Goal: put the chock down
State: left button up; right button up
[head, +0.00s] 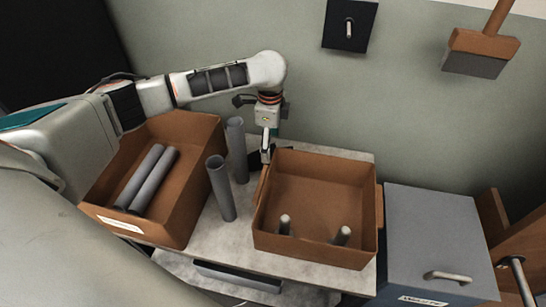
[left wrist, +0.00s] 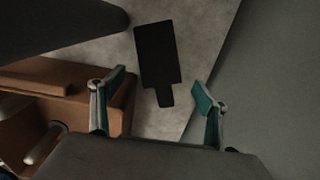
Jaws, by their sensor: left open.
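The chock looks like a flat black piece with a narrower tab (left wrist: 156,58). It lies on the grey table top in the left wrist view, and part of it shows dark beside the gripper in the head view (head: 254,160). My left gripper (head: 267,155) points down behind the right-hand brown bin. In the left wrist view its teal-padded fingers (left wrist: 159,87) are spread wide, with the chock's tab lying between and beyond them. Nothing is held in them. My right gripper is not in view.
Two grey tubes (head: 221,188) (head: 237,150) stand upright on the table (head: 222,232). The left brown bin (head: 192,187) holds two tubes. The right brown bin (head: 315,190) holds two pale-tipped pegs (head: 343,235). A grey cabinet (head: 435,230) stands at right; the wall is close behind.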

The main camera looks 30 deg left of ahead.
aim_at(272, 153)
pick_arm(q)
notch_tip(272, 153, down, 5)
jog(key=shift+s+d+r+b, duration=0.1)
jog(key=shift+d+b, duration=0.05)
jog(key=shift+b, duration=0.95)
jog(key=shift+f, duration=0.3)
jog(key=shift+r, duration=0.3)
jog(key=c, duration=1.6)
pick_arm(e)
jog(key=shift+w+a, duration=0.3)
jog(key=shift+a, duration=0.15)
